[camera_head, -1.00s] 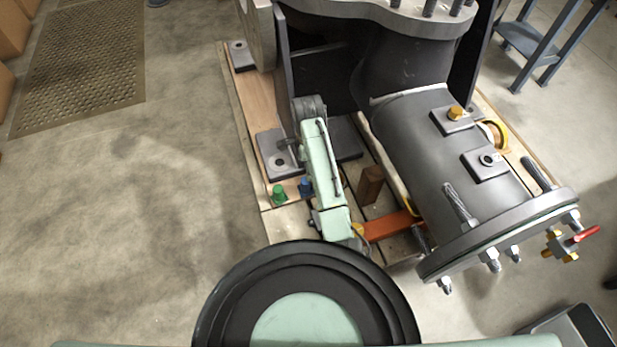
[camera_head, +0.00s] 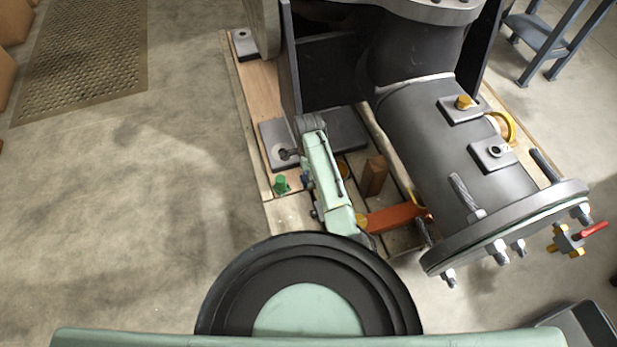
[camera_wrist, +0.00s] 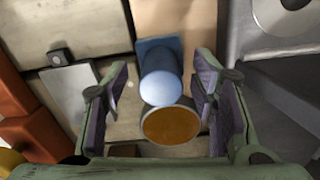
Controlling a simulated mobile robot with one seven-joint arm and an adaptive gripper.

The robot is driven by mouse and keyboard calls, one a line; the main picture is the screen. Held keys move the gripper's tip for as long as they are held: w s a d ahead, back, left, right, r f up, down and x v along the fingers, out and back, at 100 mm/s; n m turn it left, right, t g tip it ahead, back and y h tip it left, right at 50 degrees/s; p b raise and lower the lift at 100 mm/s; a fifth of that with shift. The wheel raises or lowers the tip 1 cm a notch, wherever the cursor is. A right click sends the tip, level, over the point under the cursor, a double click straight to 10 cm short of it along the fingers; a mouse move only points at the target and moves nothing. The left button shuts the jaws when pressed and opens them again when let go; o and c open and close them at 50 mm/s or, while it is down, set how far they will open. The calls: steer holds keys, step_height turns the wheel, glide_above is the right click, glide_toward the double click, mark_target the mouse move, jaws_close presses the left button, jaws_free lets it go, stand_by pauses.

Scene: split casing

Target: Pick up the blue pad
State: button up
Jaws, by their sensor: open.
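The blue pad (camera_wrist: 160,72) shows in the wrist view as a square blue base with a rounded, paler blue knob. It lies on the wooden boards between the two fingers of my gripper (camera_wrist: 162,82). The gripper is open, with clear gaps on both sides of the pad, and I see no contact. In the head view only a small part of the blue pad (camera_head: 306,181) shows beside my pale green arm, which hides the rest and the gripper's fingers.
An orange-brown disc (camera_wrist: 171,125) lies close to the pad, on the near side. A green knob (camera_head: 281,184), a wooden block (camera_head: 373,176) and an orange bar (camera_head: 393,218) are nearby. The large grey flanged casing (camera_head: 445,140) stands to the right. Open floor lies left.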

steer(key=shift+c, duration=0.3)
jaws_close()
steer(key=shift+r, duration=0.15)
stand_by(0.3)
steer(key=shift+r+p, duration=0.55)
steer(key=shift+p, duration=0.25)
steer(key=r+p, duration=0.2)
steer(key=p, duration=0.1)
steer(key=r+p, duration=0.1)
steer(key=shift+s+r, duration=0.15)
steer(key=shift+s, duration=0.1)
steer(key=s+p, duration=1.4)
steer(key=s, duration=0.1)
steer(key=shift+s+a+r+p, duration=0.15)
steer(key=shift+s+r+p, duration=0.1)
steer(key=shift+p, duration=0.15)
steer(key=shift+f, duration=0.1)
